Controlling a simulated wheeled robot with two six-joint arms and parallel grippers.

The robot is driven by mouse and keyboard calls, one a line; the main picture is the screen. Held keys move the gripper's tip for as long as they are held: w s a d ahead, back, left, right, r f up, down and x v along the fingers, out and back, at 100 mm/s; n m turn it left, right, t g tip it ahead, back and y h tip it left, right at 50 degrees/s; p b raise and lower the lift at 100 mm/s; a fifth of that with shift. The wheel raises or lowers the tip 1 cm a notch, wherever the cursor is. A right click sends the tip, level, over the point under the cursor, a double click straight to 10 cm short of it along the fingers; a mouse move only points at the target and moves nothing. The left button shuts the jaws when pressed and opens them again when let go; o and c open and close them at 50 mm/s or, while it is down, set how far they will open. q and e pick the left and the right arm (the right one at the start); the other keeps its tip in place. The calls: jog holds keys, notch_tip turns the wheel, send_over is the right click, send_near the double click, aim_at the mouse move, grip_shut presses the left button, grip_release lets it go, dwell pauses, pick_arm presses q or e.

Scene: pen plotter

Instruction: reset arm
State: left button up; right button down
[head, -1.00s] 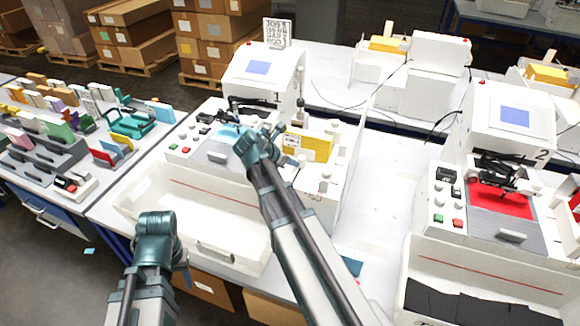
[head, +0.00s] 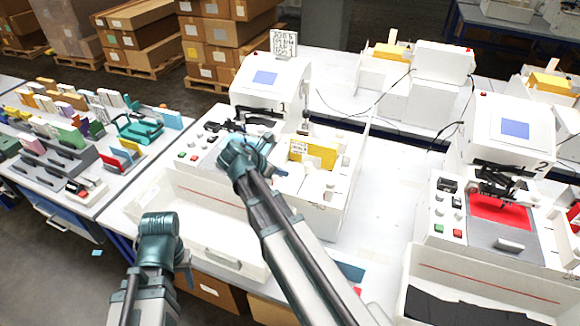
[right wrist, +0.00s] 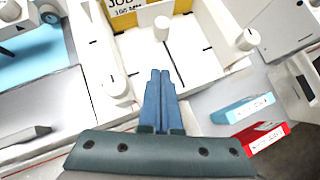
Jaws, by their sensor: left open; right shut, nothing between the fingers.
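My right gripper (right wrist: 160,80) is shut with nothing between its fingers. In the right wrist view it points over the white tray (right wrist: 190,60) beside plotter 1. In the head view my right wrist (head: 242,157) hangs over the front of plotter 1 (head: 268,90) and partly hides its bed. A light blue sheet (right wrist: 30,55) lies on that bed. My left gripper (head: 185,264) is low at the left, in front of the empty white front bin (head: 190,212); its fingers are mostly hidden behind the wrist.
A yellow job card (head: 318,154) stands in the tray. A blue block (right wrist: 243,108) and a red block (right wrist: 262,136) lie near the tray. Plotter 2 (head: 510,130) with a red sheet (head: 500,210) is at the right. A side table (head: 60,180) holds several coloured cards.

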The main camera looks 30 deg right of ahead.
pick_arm(q)
jog(key=shift+a+r+p, duration=0.1)
jog(key=shift+r+p, duration=0.9)
jog(key=shift+r, duration=0.5)
pick_arm(e)
jog(key=shift+v, duration=2.2)
jog(key=shift+a+f, duration=0.1)
pick_arm(q)
notch_tip(320, 180, down, 3)
jog(key=b, duration=0.2)
jog(key=shift+b, duration=0.4)
pick_arm(e)
jog(key=s+a+f+m+g+y, duration=0.1)
jog(key=s+a+f+m+y, duration=0.2)
jog(key=s+a+m, duration=0.5)
jog(key=s+a+f+m+g+y, duration=0.1)
jog(key=s+a+f+m+y, duration=0.3)
jog(key=a, duration=1)
jog(key=s+f+m, duration=0.2)
jog(key=s+m, duration=0.2)
jog(key=m, duration=0.1)
jog(key=shift+s+a+g, duration=0.3)
jog(key=shift+s+a, duration=0.05)
